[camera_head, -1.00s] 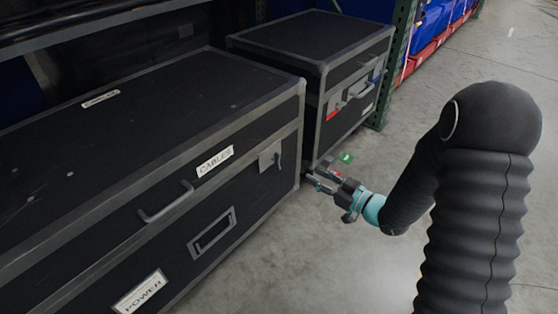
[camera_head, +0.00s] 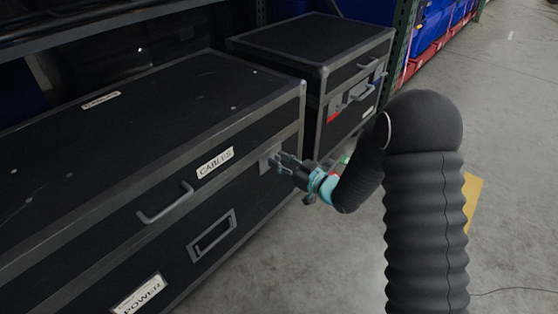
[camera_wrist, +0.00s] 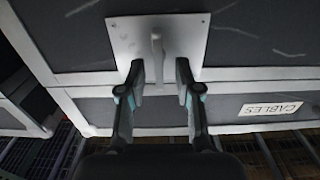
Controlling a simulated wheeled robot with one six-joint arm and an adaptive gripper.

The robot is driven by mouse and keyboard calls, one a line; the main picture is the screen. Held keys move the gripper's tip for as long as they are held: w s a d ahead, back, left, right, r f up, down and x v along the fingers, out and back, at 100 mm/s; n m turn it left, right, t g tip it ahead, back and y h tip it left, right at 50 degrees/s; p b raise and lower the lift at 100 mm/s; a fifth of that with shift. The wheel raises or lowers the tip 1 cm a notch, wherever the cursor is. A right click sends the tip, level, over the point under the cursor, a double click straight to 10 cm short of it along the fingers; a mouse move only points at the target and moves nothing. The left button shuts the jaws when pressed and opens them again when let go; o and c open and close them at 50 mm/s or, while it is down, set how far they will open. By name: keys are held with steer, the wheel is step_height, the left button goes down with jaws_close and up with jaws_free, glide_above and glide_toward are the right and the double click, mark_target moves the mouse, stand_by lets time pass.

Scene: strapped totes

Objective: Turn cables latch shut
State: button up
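The black case with grey edges carries a CABLES label (camera_head: 215,162), which shows upside down in the wrist view (camera_wrist: 270,108). Right of the label in the head view is the cables latch, a grey plate (camera_head: 266,158) mostly hidden behind my gripper. In the wrist view the latch plate (camera_wrist: 188,42) is square, with a narrow handle (camera_wrist: 156,50) standing out from it. My gripper (camera_head: 279,162) is at the latch. In the wrist view my gripper (camera_wrist: 158,78) has its fingers apart, one on either side of the handle's line, with nothing clearly held between them.
A grey pull handle (camera_head: 166,204) and a POWER label (camera_head: 139,294) are on the case front. A second black case (camera_head: 322,38) stands behind at right, near a green rack post (camera_head: 402,40). Open concrete floor (camera_head: 510,130) lies to the right.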

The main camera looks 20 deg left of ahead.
steer(key=shift+w+a, duration=0.15)
steer(key=shift+a, duration=0.25)
jaws_close()
